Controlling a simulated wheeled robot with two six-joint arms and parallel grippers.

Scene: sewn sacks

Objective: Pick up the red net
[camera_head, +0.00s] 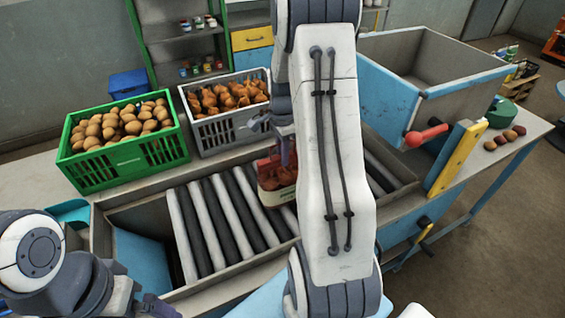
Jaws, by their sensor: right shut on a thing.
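The red net (273,181) is a small red mesh sack with brownish contents and a pale band low on it. It is over the black and white rollers, right of their middle. My right gripper (284,152) is shut on the top of the red net. My right arm hides part of the gripper and the net's right side. I cannot tell whether the net touches the rollers. My left arm comes in at the bottom left, and its gripper end (155,306) is cut by the lower edge, so its fingers are unclear.
Rollers (213,222) lie in a grey-walled trough. A green crate (128,150) of potatoes and a grey crate (235,132) of onions stand behind it. Several potatoes (502,138) lie on the right tabletop.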

